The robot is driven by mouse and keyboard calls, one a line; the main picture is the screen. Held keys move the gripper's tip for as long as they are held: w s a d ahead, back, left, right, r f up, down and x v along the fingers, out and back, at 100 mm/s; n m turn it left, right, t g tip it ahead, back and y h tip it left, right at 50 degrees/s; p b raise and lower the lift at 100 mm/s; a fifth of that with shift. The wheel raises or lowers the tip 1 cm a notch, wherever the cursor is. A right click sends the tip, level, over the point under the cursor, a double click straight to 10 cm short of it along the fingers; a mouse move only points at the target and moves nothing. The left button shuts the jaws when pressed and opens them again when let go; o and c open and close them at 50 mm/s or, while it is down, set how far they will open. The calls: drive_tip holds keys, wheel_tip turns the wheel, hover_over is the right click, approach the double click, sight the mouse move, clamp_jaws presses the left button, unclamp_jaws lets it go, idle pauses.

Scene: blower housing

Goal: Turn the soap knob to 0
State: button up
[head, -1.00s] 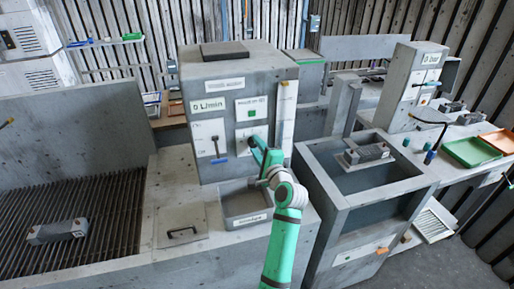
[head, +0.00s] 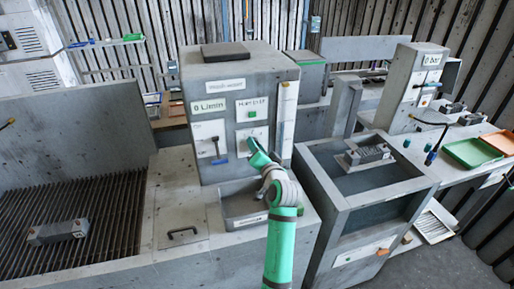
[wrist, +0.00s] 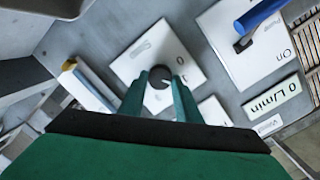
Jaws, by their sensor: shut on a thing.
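The soap knob (wrist: 158,78) is a small dark round knob on a white plate (wrist: 135,65) in the wrist view. A 0 is printed on the plate, close to the knob. My gripper (wrist: 159,82) is shut on the knob, with one green finger on each side of it. A pale mark shows on the knob, but I cannot tell exactly where it points. In the head view my gripper (head: 256,152) is at the front of the grey cabinet (head: 237,75), over the lower right plate, and it hides the knob.
A blue-handled lever (head: 217,152) is left of my gripper, below a "0 L/min" label (head: 208,106). A green button (head: 252,114) is above. A vertical gauge strip (head: 284,120) stands to the right. A sink basin (head: 232,205) lies below my arm.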

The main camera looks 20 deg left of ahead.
drive_tip(key=n, duration=0.5)
drive_tip(key=n+t+h, duration=0.1)
drive_tip(key=n, duration=0.4)
drive_tip(key=shift+s+a, duration=0.1)
drive_tip(key=shift+s, duration=0.05)
drive_tip(key=shift+r+n, duration=0.1)
drive_tip(key=shift+n, duration=0.3)
drive_tip(key=o, duration=1.1)
drive_tip(key=shift+a, duration=0.1)
drive_tip(key=shift+c, duration=0.2)
drive_tip(key=f+v, duration=0.1)
drive_tip(key=v, duration=0.9)
drive_tip(key=shift+s+r, duration=0.45)
